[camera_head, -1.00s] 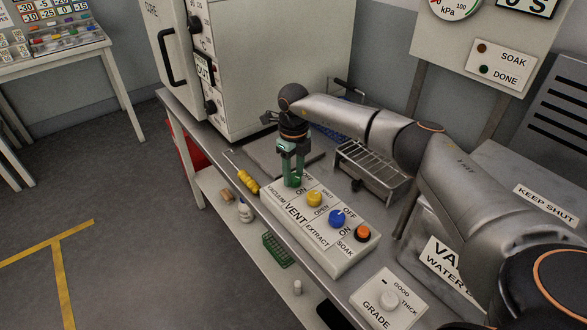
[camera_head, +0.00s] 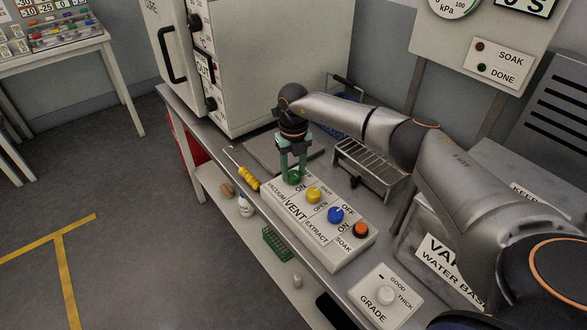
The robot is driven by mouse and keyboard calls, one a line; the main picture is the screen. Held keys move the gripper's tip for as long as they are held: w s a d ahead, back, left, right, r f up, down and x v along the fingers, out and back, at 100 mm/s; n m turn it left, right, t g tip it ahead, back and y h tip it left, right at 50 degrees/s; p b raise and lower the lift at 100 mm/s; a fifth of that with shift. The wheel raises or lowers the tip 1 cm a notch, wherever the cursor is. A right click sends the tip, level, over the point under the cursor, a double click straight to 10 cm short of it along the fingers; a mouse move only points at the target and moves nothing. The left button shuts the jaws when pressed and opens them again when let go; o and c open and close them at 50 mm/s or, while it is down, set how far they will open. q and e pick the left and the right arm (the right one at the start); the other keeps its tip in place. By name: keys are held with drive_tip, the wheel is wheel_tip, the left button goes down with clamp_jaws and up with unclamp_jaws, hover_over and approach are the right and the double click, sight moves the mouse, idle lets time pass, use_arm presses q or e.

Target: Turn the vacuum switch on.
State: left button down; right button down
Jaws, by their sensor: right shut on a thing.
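The white control box (camera_head: 312,249) sits on the bench with a row of coloured knobs. The vacuum switch is the green knob (camera_head: 293,178) at the box's far left end, by the VACUUM and ON labels. My right gripper (camera_head: 293,175) points down onto it and is shut on the knob, its fingers on either side and partly hiding it. The knob's exact angle is hard to tell. My left gripper is out of view.
A yellow knob (camera_head: 314,194), a blue knob (camera_head: 336,215) and an orange button (camera_head: 361,230) follow along the box. A yellow-handled tool (camera_head: 248,184) lies left of it. A wire rack (camera_head: 372,160) stands behind, and a GRADE dial box (camera_head: 386,298) stands in front.

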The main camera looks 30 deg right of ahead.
sight(293, 173)
drive_tip(key=shift+c, duration=1.9)
unclamp_jaws()
wheel_tip(293, 173, up, 13)
drive_tip(key=b, duration=0.1)
drive_tip(key=shift+f, duration=0.2)
